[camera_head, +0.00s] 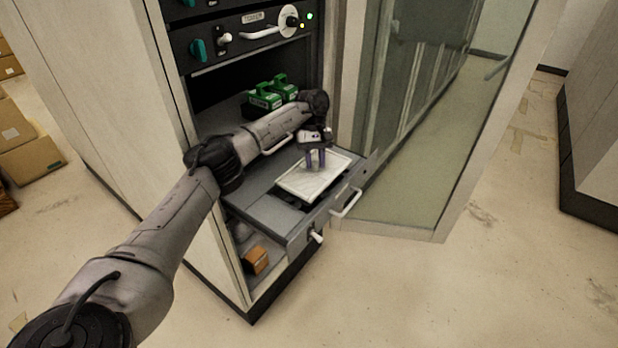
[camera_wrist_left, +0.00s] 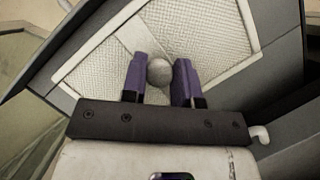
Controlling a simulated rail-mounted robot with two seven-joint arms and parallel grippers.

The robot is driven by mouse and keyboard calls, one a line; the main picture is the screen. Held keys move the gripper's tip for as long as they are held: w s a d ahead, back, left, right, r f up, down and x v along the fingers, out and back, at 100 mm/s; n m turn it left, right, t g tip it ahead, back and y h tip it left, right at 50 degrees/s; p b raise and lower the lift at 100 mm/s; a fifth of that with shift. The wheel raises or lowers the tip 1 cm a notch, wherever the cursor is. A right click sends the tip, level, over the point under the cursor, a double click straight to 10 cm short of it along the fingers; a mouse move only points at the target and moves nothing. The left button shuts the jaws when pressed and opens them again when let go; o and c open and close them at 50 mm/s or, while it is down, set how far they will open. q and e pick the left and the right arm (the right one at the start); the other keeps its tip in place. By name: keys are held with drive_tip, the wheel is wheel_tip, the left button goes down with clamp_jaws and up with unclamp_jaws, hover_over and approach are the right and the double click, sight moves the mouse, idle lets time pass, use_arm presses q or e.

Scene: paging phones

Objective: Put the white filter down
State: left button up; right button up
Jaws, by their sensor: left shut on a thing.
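The white filter (camera_head: 299,184) is a flat, pale rectangular panel with a light frame. It lies in or just over the pulled-out drawer (camera_head: 270,213) of the cabinet; whether it touches the drawer floor I cannot tell. In the left wrist view the filter (camera_wrist_left: 198,30) shows a woven mesh, a smooth cross bar and a round grey knob (camera_wrist_left: 160,71). My left gripper (camera_head: 315,160) points down at the middle of the filter. In the wrist view its purple fingers (camera_wrist_left: 160,80) are shut on the knob, one on each side. My right gripper is not in view.
Green boxed units (camera_head: 270,92) sit on the shelf behind the drawer. An open glass door (camera_head: 415,120) stands to the right. The drawer front has a white handle (camera_head: 346,203). An orange-brown box (camera_head: 256,261) lies in the compartment below. The floor in front is clear.

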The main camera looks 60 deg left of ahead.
sight(309, 172)
use_arm(q)
drive_tip(key=shift+s+a+f, duration=0.5)
drive_tip(key=shift+a+f, duration=0.15)
drive_tip(key=shift+a, duration=0.2)
wheel_tip(309, 172, down, 4)
drive_tip(key=shift+r+b, duration=0.15)
drive_tip(key=shift+b, duration=1.05)
drive_tip(key=shift+f, duration=0.2)
drive_tip(key=o, duration=0.9)
drive_tip(key=shift+o, duration=0.2)
